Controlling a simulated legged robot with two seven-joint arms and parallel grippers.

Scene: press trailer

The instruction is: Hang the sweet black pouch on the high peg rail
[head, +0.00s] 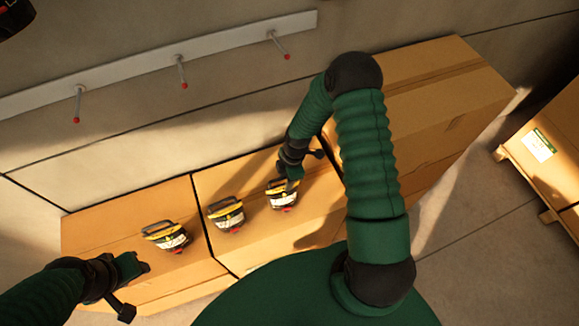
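Three black pouches with yellow bands, white labels and handles stand in a row on the cardboard boxes: left (167,238), middle (226,215) and right (283,196). The label print is too small to read, so I cannot tell which is the sweet one. The peg rail (150,65) is a pale strip on the wall with three red-tipped pegs, all empty. My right gripper (292,180) is at the right pouch's handle and partly covers it; its fingers are not clear. My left gripper (140,268) is low on the left, apart from the left pouch; its fingers are unclear too.
The cardboard boxes (130,219) form a long surface below the rail. A taller box (430,95) stands at its right end. Another labelled box (555,165) on a pallet is at far right. A dark object (12,14) is cut off at the top left.

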